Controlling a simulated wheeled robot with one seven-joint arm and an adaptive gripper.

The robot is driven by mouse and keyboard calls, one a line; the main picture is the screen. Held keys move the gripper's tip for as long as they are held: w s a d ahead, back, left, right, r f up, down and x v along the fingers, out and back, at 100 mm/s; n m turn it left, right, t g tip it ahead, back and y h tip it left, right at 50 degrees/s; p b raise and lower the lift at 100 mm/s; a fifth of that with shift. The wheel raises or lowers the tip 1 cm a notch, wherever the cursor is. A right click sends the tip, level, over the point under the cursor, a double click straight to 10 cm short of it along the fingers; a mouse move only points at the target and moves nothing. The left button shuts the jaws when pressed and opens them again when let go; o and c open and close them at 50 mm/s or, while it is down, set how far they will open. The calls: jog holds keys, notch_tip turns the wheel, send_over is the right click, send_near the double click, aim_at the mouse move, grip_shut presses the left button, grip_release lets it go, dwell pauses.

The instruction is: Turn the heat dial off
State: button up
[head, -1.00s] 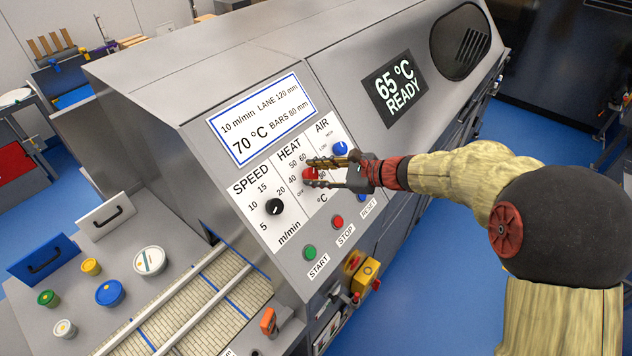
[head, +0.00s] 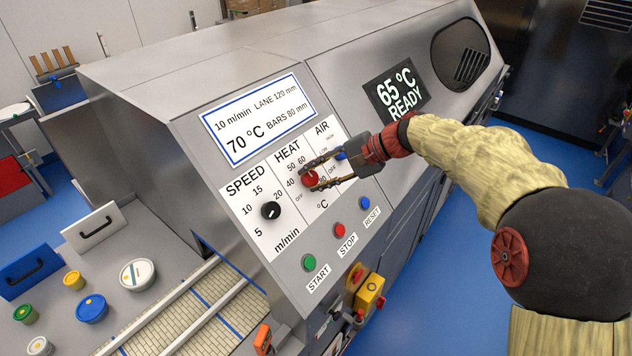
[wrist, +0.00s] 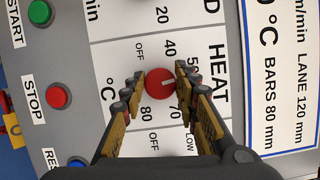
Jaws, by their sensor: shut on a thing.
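The red heat dial (head: 310,179) sits on the sloped panel under the HEAT label, between the SPEED and AIR controls. My gripper (head: 309,176) is shut on it, with one finger on each side. In the wrist view my gripper (wrist: 160,74) holds the red heat dial (wrist: 158,85) between its fingertips. The dial's white mark points right in that view, toward the side of the scale between 50 and 70. OFF is on the opposite, left side of the dial. A finger hides part of the scale.
The black speed dial (head: 271,210) is to the left and the blue air dial (head: 341,155) is close behind the fingers. Green start (head: 309,263), red stop (head: 339,230) and blue reset (head: 364,202) buttons lie below.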

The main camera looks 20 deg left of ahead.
jog(key=n+b, duration=0.1)
jog(key=n, duration=0.1)
jog(key=n+h, duration=0.1)
jog(key=n, duration=0.1)
jog(key=shift+f+h+b, duration=0.1)
jog(key=shift+h+b, duration=0.2)
jog(key=shift+b, duration=0.1)
jog(key=n+h+b, duration=0.1)
jog(key=n, duration=0.1)
jog(key=n+b, duration=0.1)
jog(key=n, duration=0.2)
jog(key=shift+h, duration=0.4)
jog(key=n+t+h+b, duration=0.1)
jog(key=n+b, duration=0.1)
jog(key=n, duration=0.3)
jog(key=shift+f+b, duration=0.1)
jog(key=shift+b, duration=0.3)
jog(key=shift+n+t+h+b, duration=0.6)
jog(key=shift+n+t+b, duration=0.5)
jog(key=shift+n, duration=0.9)
jog(key=o, duration=1.1)
jog(key=shift+o, duration=0.3)
jog(key=shift+r, duration=0.2)
